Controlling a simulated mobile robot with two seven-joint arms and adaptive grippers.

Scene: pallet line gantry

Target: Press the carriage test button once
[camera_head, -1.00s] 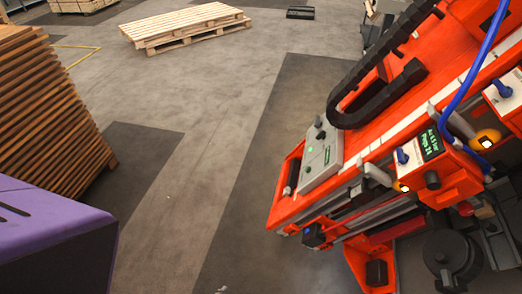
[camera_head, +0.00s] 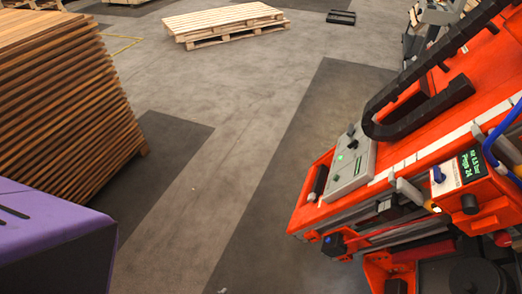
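An orange gantry machine (camera_head: 413,160) stands tilted in the picture at the right. On its near end is a grey control box (camera_head: 352,168) with a dark upright knob (camera_head: 352,137) and small green marks. A small dark display (camera_head: 472,163) with green text sits farther right, beside a blue knob (camera_head: 438,175). A small dark unit with a blue spot (camera_head: 332,243) is low on the machine's front. I cannot tell which of these is the carriage test button; its label is not readable. Neither of my grippers is in view.
A tall stack of brown boards (camera_head: 62,105) stands at the left. A purple and black body (camera_head: 50,235) fills the lower left corner. A wooden pallet stack (camera_head: 225,24) lies at the back. The grey floor between boards and machine is clear.

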